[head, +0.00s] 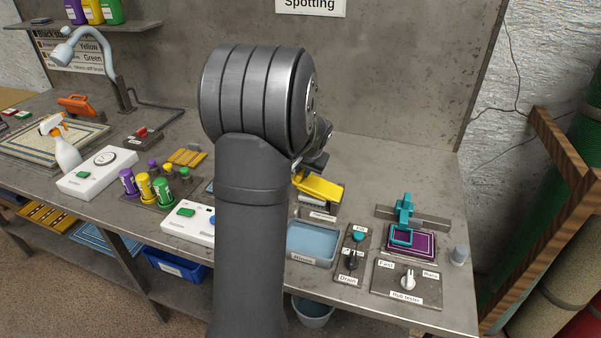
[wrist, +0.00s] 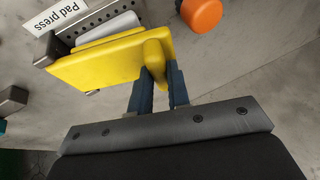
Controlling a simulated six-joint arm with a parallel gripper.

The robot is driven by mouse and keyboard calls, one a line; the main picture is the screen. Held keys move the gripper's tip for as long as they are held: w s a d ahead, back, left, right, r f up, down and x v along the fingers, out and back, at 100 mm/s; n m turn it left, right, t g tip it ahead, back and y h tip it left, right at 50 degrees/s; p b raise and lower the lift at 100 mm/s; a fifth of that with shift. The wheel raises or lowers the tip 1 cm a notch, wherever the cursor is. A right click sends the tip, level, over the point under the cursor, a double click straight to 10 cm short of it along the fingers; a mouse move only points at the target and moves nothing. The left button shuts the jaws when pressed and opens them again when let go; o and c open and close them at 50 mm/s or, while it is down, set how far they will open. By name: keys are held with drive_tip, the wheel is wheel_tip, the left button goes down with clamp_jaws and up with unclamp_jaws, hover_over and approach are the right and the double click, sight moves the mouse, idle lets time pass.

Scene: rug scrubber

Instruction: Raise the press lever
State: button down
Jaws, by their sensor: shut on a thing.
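The press lever is a flat yellow plate with a rounded yellow grip at one end. In the wrist view the plate (wrist: 95,66) lies across the upper left, tilted in the picture. My gripper (wrist: 160,78) has its two dark blue fingers on either side of the rounded grip, shut on it. A white pad and a perforated grey base (wrist: 92,24) show behind the plate, beside a "Pad press" label (wrist: 55,14). In the head view the yellow lever (head: 320,187) shows right of my arm, which hides its left end and the fingers.
A blue-grey basin (head: 311,242) stands in front of the press. A switch panel (head: 352,255), a rub tester (head: 407,283) and a purple pad under a teal clamp (head: 403,220) stand to the right. An orange knob (wrist: 202,14) is near the lever in the wrist view.

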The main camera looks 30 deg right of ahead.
sight(319, 187)
drive_tip(key=shift+s+d+r+t, duration=0.25)
drive_tip(key=shift+d+r+t, duration=0.05)
drive_tip(key=shift+r, duration=0.05)
drive_tip(key=s+d+r+m+t+y, duration=0.1)
drive_tip(key=s+d+r+t+y, duration=0.2)
drive_tip(key=shift+r, duration=0.2)
drive_tip(key=s+d+m+t+y, duration=0.2)
drive_tip(key=s+d+t+y, duration=0.2)
drive_tip(key=s+d+t, duration=0.1)
drive_tip(key=shift+s+d+r+t, duration=0.4)
drive_tip(key=shift+s+d+r, duration=0.05)
drive_tip(key=shift+s+d, duration=0.45)
drive_tip(key=shift+a+f, duration=0.1)
drive_tip(key=shift+f, duration=0.05)
drive_tip(key=c, duration=1.4)
unclamp_jaws()
drive_tip(key=shift+o, duration=0.2)
drive_tip(key=shift+s, duration=0.1)
